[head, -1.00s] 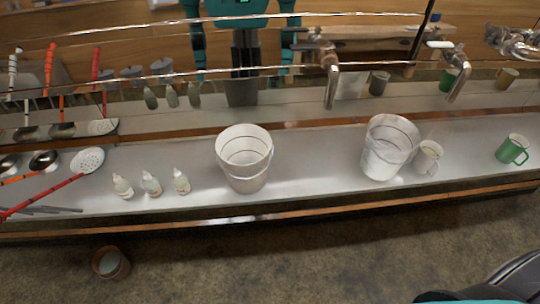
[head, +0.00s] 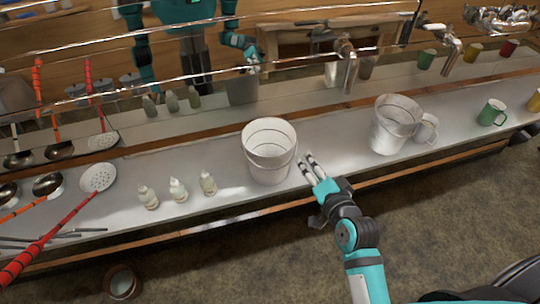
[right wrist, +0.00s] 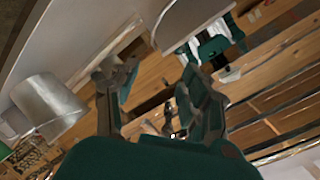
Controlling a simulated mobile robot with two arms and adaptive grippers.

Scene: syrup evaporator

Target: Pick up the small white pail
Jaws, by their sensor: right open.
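A white pail (head: 269,172) with a wire handle stands upright on the metal counter, near the middle of the head view. A second, greyer pail (head: 387,138) stands farther right, beside a pale mug. My right gripper (head: 307,160) is open and empty just right of the white pail, its fingers pointing toward the back of the counter. In the right wrist view the open fingers (right wrist: 152,95) have nothing between them. The greyer pail (right wrist: 50,103) is at left there, and part of another pale vessel (right wrist: 185,18) is at the top. My left gripper is not in view.
Small bottles (head: 178,190) stand left of the white pail, with ladles and a skimmer (head: 98,177) beyond. A pale mug (head: 426,128) and a green mug (head: 492,112) are at right. A mirror-like back panel with metal taps (head: 347,67) runs behind. A bucket (head: 122,283) is on the floor.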

